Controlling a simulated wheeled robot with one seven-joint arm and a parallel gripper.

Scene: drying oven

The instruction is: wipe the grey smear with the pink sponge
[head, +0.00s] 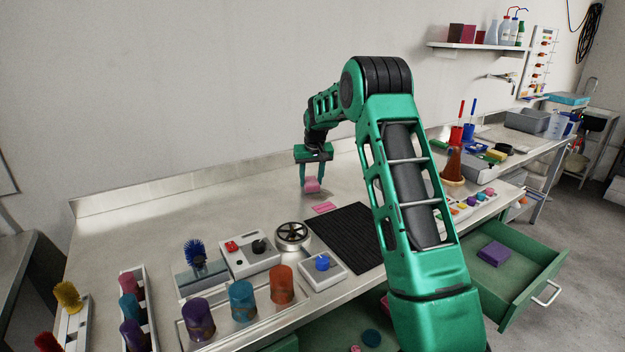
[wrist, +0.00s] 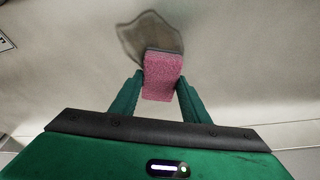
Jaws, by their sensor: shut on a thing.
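The pink sponge (head: 312,185) is in my gripper (head: 312,177), over the back part of the steel worktop. In the wrist view the sponge (wrist: 161,76) sits between the two green fingers of my gripper (wrist: 160,84), which are shut on its sides. The grey smear (wrist: 150,32) is a dark translucent patch just past the sponge's far end, which meets or overlaps its near edge in that view. I cannot tell whether the sponge touches the surface. The smear cannot be made out in the head view.
A flat pink patch (head: 324,208) and a black ribbed mat (head: 345,238) lie nearer on the worktop (head: 150,222). Coloured cups, a blue brush (head: 195,255) and a control box (head: 250,254) stand front left. A green drawer (head: 535,250) is open at right. The left back worktop is clear.

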